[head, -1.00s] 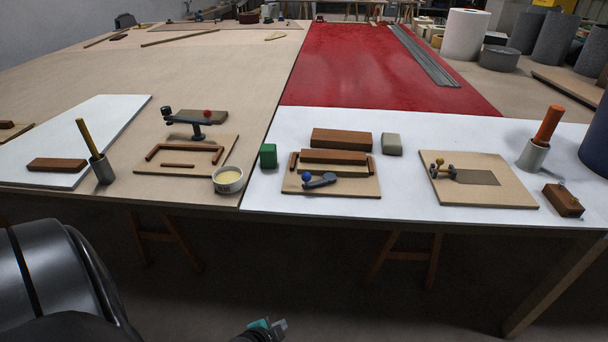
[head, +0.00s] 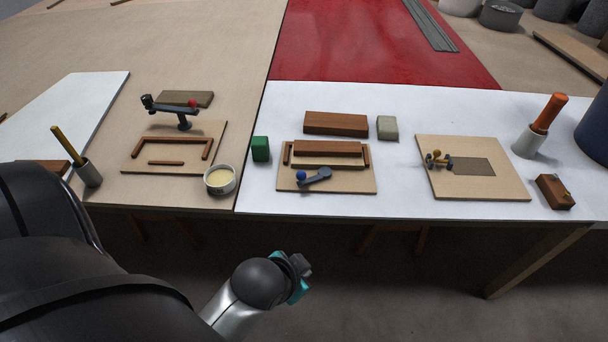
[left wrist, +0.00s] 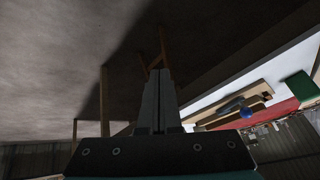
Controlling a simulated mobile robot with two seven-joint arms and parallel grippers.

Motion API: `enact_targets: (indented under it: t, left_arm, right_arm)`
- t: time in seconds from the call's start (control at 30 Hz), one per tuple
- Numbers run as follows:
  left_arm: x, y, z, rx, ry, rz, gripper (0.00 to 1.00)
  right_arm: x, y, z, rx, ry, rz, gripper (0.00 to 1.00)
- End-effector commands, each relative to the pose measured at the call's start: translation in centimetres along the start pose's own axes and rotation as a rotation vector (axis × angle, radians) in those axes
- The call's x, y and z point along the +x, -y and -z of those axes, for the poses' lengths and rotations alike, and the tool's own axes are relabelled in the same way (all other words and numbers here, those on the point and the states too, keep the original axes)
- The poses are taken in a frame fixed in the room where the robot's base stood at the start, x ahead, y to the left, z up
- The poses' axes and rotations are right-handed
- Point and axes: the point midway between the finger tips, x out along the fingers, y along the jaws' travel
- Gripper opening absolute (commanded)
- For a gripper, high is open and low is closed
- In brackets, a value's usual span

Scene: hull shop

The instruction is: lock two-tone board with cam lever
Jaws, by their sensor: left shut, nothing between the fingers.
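The middle fixture has a tan base plate (head: 350,186) on the white sheet. On it, a board that looks brown at the back (head: 327,148) and paler along the front lies between short brown side rails. The cam lever (head: 318,176), grey with a blue knob, sits at the front of the plate, angled toward the right; I cannot tell if it touches the board. The blue knob also shows in the left wrist view (left wrist: 246,113). My left gripper (head: 298,272) is shut and empty, in front of and below the table edge; its fingers are together in the left wrist view (left wrist: 160,98). My right gripper is out of view.
A green block (head: 260,149) and a cup of cream-coloured filling (head: 220,180) stand left of the fixture. A brown block (head: 336,123) and a grey block (head: 387,127) lie behind it. Another lever fixture (head: 473,190) is at right. The table's front edge lies between my gripper and the fixture.

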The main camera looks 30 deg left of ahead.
Motion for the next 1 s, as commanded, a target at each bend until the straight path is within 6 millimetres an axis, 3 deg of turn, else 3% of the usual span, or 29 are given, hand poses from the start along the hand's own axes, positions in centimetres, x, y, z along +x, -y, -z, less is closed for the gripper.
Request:
enact_targets:
  t: [0.1, 0.37, 0.7, 1.0]
  left_arm:
    - [-0.8, 1.6, 1.9, 0.061, -0.088, 0.061, 0.0]
    - [-0.7, 4.4, 4.3, 0.208, -0.248, 0.204, 0.0]
    - [-0.5, 7.0, 5.9, 0.474, -0.441, 0.456, 0.0]
    - [-1.5, 7.3, 6.2, 0.698, -0.563, 0.671, 0.0]
  right_arm:
    - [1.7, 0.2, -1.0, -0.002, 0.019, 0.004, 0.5]
    - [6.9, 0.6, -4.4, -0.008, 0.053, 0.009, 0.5]
    - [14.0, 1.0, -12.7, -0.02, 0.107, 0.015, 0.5]
    - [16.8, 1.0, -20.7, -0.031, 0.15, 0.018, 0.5]
